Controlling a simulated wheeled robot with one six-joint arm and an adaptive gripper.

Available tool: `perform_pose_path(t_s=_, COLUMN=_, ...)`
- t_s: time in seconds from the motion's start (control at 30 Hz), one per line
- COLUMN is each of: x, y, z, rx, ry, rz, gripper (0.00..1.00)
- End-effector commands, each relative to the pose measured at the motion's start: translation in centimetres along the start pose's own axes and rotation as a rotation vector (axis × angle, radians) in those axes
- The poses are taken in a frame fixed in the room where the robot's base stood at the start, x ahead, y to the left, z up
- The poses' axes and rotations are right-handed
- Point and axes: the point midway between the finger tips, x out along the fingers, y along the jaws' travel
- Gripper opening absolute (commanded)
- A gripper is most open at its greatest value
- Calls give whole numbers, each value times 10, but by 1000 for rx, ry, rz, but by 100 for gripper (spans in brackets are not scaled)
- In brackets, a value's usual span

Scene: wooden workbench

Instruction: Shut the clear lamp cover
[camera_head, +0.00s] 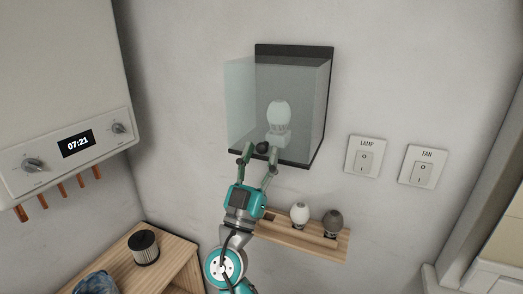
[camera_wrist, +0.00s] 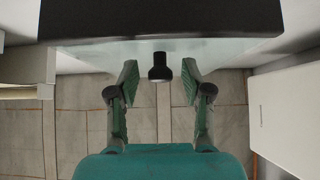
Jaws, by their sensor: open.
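The clear lamp cover (camera_head: 240,95) is a see-through box front on a black-framed wall lamp housing (camera_head: 295,51). A white bulb (camera_head: 278,115) stands inside it. A dark round knob (camera_head: 263,148) sits low on the cover; it also shows in the wrist view (camera_wrist: 160,68). My gripper (camera_head: 259,151) is open, with one finger on each side of the knob. In the wrist view, my gripper (camera_wrist: 160,78) shows gaps between both fingertips and the knob.
A wooden shelf (camera_head: 270,231) below holds a white bulb (camera_head: 299,214) and a dark bulb (camera_head: 333,222). LAMP (camera_head: 364,156) and FAN (camera_head: 421,166) switches are at right. A boiler (camera_head: 65,100) is at left, above a wooden cabinet (camera_head: 175,258) with a black filter (camera_head: 144,248).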

Motion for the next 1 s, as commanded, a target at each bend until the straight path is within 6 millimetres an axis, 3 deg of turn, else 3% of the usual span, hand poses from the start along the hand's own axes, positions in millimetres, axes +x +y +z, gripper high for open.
perform_pose_path(t_s=0.3, x=-63, y=-1, z=0, rx=0, ry=0, rz=-5, gripper=49)
perform_pose_path(t_s=0.5, x=-93, y=0, z=-1, rx=0, ry=1, rz=-3, gripper=49)
perform_pose_path(t_s=0.7, x=-106, y=0, z=-1, rx=1, ry=2, rz=-2, gripper=49)
perform_pose_path(t_s=1.0, x=-107, y=0, z=-1, rx=0, ry=2, rz=-1, gripper=49)
